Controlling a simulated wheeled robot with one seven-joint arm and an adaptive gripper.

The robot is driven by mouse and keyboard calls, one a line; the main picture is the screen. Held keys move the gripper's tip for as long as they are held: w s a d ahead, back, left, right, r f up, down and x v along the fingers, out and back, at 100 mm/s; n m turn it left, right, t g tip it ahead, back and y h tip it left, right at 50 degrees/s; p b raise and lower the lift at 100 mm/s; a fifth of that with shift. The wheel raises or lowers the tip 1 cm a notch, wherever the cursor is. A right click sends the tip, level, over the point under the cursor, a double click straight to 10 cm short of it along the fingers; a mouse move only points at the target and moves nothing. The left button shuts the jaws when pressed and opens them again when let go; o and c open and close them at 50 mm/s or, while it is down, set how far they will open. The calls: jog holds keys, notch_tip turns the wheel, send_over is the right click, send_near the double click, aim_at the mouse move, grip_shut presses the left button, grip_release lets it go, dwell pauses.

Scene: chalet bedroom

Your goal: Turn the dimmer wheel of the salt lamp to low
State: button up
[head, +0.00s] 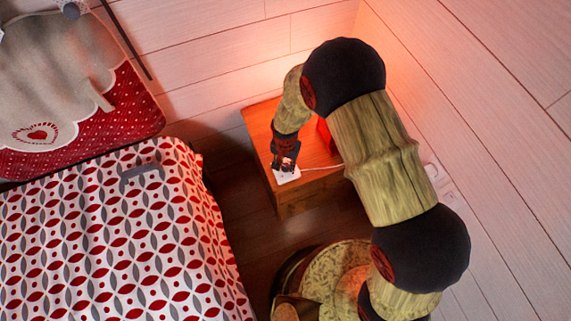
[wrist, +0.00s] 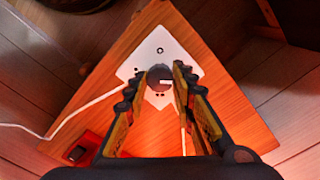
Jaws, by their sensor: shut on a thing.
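The dimmer wheel (wrist: 159,74) is a small dark round knob with a pale mark on its right side. It sits on a white plate (wrist: 143,59) bearing small black symbols, on the wooden bedside table (wrist: 165,22). My gripper (wrist: 160,80) points down at the plate, its two fingers closed on either side of the wheel. In the head view my gripper (head: 285,160) is over the white plate (head: 287,177) at the table's front edge. The salt lamp itself is mostly hidden behind my arm; an orange-red glow lights the wall.
A white cord (wrist: 70,118) runs from the plate across the table. A red item with a black switch (wrist: 78,153) lies at the lower left of the wrist view. A bed with a red-and-white patterned cover (head: 110,235) stands left of the table (head: 300,198), with floor between them.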

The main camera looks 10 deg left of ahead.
aim_at(285, 167)
grip_shut()
jog(key=shift+n+p, duration=0.4)
jog(key=shift+p, duration=0.05)
jog(key=o, duration=1)
grip_release()
jog(key=shift+r, duration=0.1)
notch_tip(285, 167, up, 12)
